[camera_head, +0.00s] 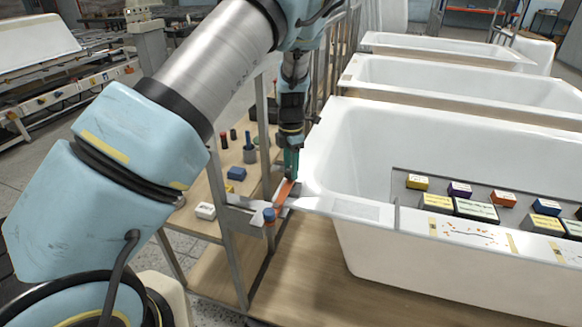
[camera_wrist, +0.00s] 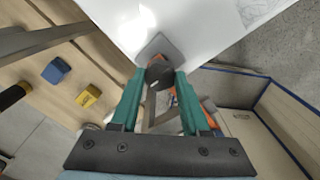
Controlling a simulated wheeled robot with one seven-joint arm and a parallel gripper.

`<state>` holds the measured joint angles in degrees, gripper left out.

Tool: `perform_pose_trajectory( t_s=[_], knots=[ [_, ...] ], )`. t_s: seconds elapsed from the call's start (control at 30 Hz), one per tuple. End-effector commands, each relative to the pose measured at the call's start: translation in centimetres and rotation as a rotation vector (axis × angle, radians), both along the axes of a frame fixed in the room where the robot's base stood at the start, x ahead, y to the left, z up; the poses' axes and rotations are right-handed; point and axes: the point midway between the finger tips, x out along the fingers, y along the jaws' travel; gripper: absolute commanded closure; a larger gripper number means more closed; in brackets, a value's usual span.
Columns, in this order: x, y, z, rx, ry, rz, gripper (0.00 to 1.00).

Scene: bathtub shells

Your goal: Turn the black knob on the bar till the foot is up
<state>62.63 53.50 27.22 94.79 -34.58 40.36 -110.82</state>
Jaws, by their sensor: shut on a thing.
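My gripper (camera_head: 291,165) points down at the near left corner of the closest white bathtub shell (camera_head: 345,180). In the wrist view its green fingers (camera_wrist: 160,77) are closed on the sides of a round black knob (camera_wrist: 157,69). A grey square plate (camera_wrist: 160,47) shows just beyond the knob, against the white shell. An orange part (camera_head: 284,192) lies just under the fingertips in the head view, by a grey metal bar (camera_head: 247,215). The knob is hidden in the head view. I cannot clearly make out the foot or its height.
Several labelled boxes (camera_head: 475,210) sit on the closest shell. More shells (camera_head: 460,84) stand behind.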

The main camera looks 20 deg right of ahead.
Motion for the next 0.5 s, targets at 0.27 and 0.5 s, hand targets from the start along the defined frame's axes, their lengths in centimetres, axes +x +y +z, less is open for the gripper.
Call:
perform_pose_trajectory(
  t_s=[0.27, 0.5],
  knots=[
    [0.02, -0.04, 0.04, -0.001, -0.001, 0.000, 0.31],
    [0.01, -0.01, 0.01, -0.001, 0.000, 0.000, 0.24]
  ],
)
